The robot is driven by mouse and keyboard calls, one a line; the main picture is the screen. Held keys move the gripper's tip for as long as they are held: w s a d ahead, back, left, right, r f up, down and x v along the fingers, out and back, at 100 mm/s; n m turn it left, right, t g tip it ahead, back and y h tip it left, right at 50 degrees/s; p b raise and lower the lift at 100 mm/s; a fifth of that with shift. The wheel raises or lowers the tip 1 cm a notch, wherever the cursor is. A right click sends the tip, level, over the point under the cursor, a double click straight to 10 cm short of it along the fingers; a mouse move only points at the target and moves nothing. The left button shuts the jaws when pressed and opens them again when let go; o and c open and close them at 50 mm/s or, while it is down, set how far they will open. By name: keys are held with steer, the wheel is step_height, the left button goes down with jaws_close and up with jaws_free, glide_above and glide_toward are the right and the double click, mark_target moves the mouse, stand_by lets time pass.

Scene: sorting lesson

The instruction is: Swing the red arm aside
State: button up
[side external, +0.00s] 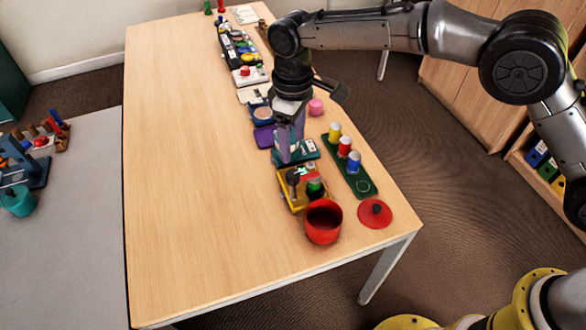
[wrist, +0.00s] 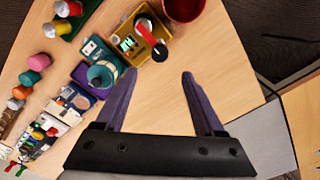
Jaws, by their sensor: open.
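In the wrist view the red arm (wrist: 150,36) is a short bar on a yellow base (wrist: 126,44). The yellow base also shows in the side view (side external: 286,198), where the red arm is hard to make out. My gripper (wrist: 158,77) is open, with nothing between its purple fingers. In the wrist view the fingertips show just below the yellow base, apart from the red arm. In the side view my gripper (side external: 291,155) hangs just behind the base, partly covering what lies beyond.
A red pot (side external: 323,224) stands close in front of the base, its red lid (side external: 375,213) to the right. A green board with coloured pegs (side external: 361,182) is on the right. A teal item (side external: 309,148) and purple item (side external: 264,137) lie behind. The table's left side is clear.

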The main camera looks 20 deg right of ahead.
mark_target(293, 173)
step_height(293, 173, down, 10)
steer(key=shift+r, duration=0.1)
stand_by(0.4)
jaws_close()
